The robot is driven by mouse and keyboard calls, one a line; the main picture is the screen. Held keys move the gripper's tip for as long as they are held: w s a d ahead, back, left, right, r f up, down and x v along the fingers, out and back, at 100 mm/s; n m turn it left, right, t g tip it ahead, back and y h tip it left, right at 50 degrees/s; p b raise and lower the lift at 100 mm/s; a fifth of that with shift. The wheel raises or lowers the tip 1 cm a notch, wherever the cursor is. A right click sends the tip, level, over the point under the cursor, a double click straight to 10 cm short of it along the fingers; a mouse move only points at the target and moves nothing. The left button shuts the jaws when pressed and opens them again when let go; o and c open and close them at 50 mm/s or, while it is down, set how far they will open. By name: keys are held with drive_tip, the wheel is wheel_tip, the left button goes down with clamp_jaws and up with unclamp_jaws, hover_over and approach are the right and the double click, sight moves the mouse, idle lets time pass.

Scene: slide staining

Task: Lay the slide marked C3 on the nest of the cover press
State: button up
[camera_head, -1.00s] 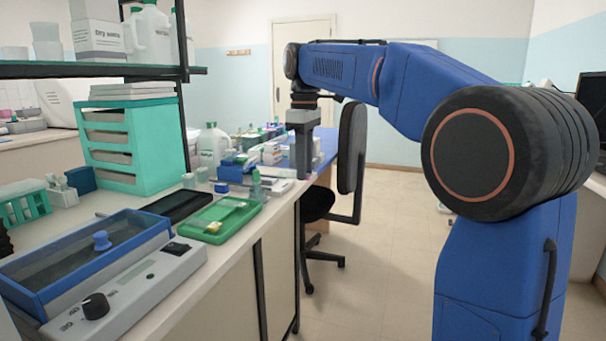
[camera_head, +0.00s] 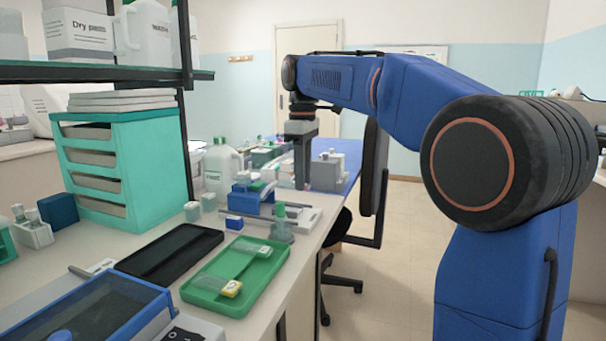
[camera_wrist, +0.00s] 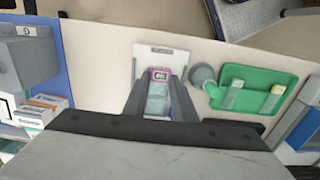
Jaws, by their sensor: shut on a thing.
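My gripper (camera_wrist: 158,92) is shut on a slide with a pink label marked C3 (camera_wrist: 160,75), seen between the fingers in the wrist view. In the head view my gripper (camera_head: 300,184) hangs over the far part of the bench, and the slide is too small to make out. Below the slide in the wrist view is a pale flat plate (camera_wrist: 142,53) on the bench; it may be part of the cover press, but I cannot tell. The plate also shows in the head view (camera_head: 305,215). I cannot tell whether the slide touches the plate.
A green tray (camera_head: 212,308) holds two slides, at least one with a yellow label. A dropper bottle (camera_head: 280,228) stands between tray and plate. A grey device (camera_head: 327,171) stands on the blue mat beyond. A blue item (camera_head: 245,199) and white jug (camera_head: 221,170) stand behind.

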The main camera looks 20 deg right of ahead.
drive_tip(key=shift+f, duration=3)
drive_tip(key=shift+s+f, duration=0.1)
drive_tip(key=shift+f, duration=0.5)
drive_tip(key=o, duration=1.1)
wheel_tip(320, 180, up, 18)
drive_tip(key=shift+d+r, duration=0.1)
drive_tip(key=shift+r, duration=0.15)
